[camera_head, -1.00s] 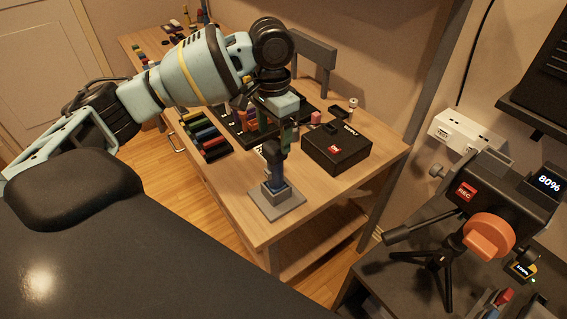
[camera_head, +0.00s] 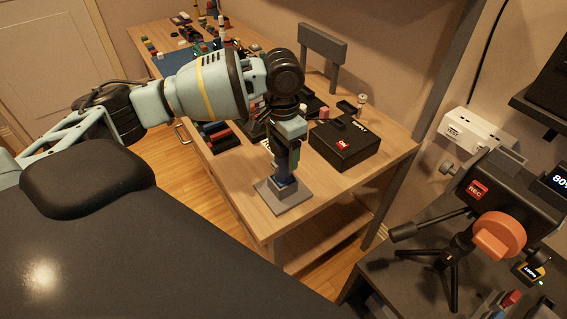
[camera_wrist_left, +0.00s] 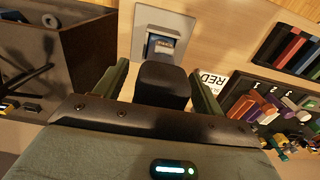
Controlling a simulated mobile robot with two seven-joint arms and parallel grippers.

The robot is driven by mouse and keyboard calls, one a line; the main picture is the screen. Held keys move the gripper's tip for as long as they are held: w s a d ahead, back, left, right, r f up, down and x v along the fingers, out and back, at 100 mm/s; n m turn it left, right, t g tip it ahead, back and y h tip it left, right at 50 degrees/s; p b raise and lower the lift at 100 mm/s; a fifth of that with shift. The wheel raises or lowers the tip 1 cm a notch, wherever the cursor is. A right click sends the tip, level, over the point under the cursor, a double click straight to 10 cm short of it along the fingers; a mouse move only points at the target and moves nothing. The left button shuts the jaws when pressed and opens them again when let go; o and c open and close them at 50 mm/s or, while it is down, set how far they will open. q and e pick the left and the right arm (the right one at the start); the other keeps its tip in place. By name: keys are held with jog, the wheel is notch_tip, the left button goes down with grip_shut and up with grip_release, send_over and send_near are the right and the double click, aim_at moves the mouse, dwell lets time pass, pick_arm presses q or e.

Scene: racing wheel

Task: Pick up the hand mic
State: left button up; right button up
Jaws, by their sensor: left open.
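The hand mic (camera_head: 284,181) stands upright in a grey holder with a flat square base (camera_head: 290,204), near the front corner of the wooden table. My left gripper (camera_head: 285,155) points down over it from above, hiding most of its upper part. In the left wrist view, the mic's dark top (camera_wrist_left: 162,84) sits between the two spread fingers of my left gripper (camera_wrist_left: 160,85), and its blue lower part (camera_wrist_left: 163,47) shows in the holder. The fingers appear apart from it on both sides. My right gripper is not in view.
Behind the gripper lie coloured blocks and a dark tray, with numbered slots in the left wrist view (camera_wrist_left: 265,105). A camera on a tripod (camera_head: 455,245) stands at right. The table's front strip is clear.

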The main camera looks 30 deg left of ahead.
pick_arm(q)
jog(key=shift+f, duration=0.25)
jog(key=shift+c, duration=0.4)
